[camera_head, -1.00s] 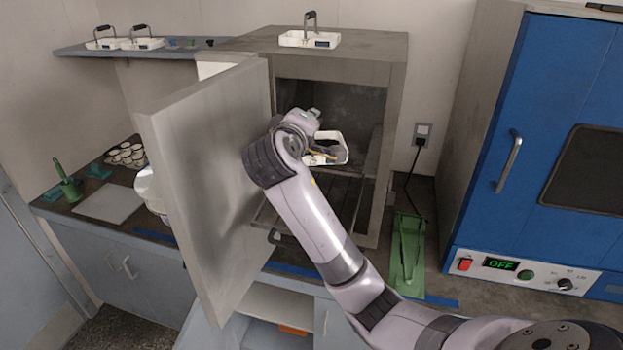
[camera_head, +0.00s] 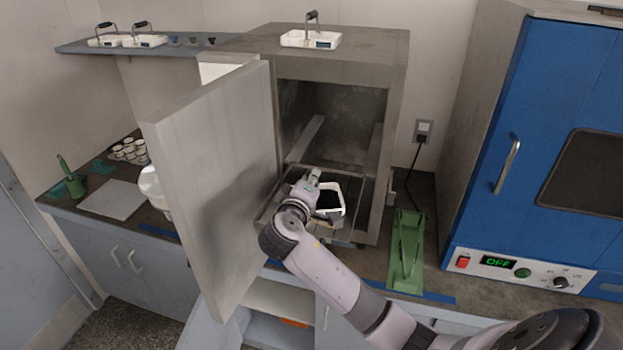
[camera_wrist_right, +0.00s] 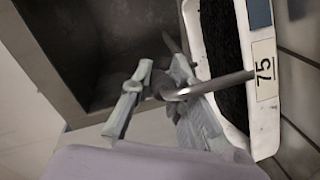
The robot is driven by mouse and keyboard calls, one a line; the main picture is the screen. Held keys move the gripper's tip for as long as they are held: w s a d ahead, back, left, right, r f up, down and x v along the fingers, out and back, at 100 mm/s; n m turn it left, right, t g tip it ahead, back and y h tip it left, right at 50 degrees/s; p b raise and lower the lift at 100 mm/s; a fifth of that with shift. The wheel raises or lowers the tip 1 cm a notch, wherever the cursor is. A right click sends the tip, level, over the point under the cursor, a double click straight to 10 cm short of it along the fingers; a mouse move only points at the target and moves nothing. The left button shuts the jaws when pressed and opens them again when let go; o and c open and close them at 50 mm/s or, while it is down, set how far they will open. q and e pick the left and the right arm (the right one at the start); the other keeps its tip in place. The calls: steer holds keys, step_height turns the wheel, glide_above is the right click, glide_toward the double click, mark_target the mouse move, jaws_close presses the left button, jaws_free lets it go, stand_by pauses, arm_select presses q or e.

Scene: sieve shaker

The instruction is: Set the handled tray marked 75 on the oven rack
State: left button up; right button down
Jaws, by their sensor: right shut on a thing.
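The white tray (camera_head: 343,203) with dark contents is in front of the open oven chamber, low at its opening. In the right wrist view the tray (camera_wrist_right: 265,143) shows its "75" label and grey handle. My right gripper (camera_head: 314,180) is at the tray's left side; in the wrist view the gripper (camera_wrist_right: 160,90) is shut on the handle. The wire oven rack (camera_head: 356,193) shows around the tray, partly hidden by it and my arm. I cannot tell whether the tray touches the rack. My left gripper is not in view.
The oven door (camera_head: 215,180) stands open on the left. Another handled tray (camera_head: 297,40) sits on the oven top, and two more are on the wall shelf (camera_head: 180,50). A green stand (camera_head: 407,250) is right of the oven. A blue cabinet (camera_head: 540,130) stands farther right.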

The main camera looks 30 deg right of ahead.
steer(key=shift+a, duration=0.1)
steer(key=c, duration=2)
jaws_free()
steer(key=shift+f, duration=0.1)
steer(key=o, duration=0.5)
steer(key=shift+c, duration=0.2)
steer(key=b+v, duration=0.3)
steer(key=v, duration=0.9)
steer(key=shift+r, duration=0.25)
